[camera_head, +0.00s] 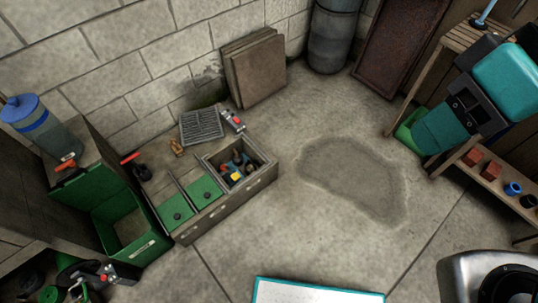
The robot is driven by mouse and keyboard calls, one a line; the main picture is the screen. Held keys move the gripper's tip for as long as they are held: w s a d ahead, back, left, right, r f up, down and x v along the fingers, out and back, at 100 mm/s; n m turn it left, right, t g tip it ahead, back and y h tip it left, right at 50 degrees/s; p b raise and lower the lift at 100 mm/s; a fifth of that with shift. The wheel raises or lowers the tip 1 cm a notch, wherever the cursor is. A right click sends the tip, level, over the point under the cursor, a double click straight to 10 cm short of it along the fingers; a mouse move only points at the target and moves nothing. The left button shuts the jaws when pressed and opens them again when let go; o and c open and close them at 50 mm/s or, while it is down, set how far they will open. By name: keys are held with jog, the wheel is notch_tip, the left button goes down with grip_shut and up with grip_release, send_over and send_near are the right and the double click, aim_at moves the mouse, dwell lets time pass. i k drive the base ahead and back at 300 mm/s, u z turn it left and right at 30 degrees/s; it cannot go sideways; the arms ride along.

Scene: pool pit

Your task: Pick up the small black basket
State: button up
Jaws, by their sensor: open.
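I cannot clearly make out a small black basket. A small dark cup-like thing (528,201) sits on the low wooden shelf at the right edge; it is too small to tell whether it is a basket. A dark grey slotted piece (201,126) lies by the back wall and looks more like a flat grate. I cannot recognise my gripper in this view, and nothing is seen held.
A divided box (267,178) with green lids and bottles stands at left centre, beside a green bin (105,212). Flat boards (258,72) lean on the block wall. A teal and black machine-like body (440,128) is at right. The middle floor, with a stain (350,175), is clear.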

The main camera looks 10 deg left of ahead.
aim_at(251, 166)
jog(key=u, duration=0.15)
jog(key=i, duration=0.75)
jog(key=u, duration=0.95)
jog(key=i, duration=0.5)
jog(key=u, duration=0.45)
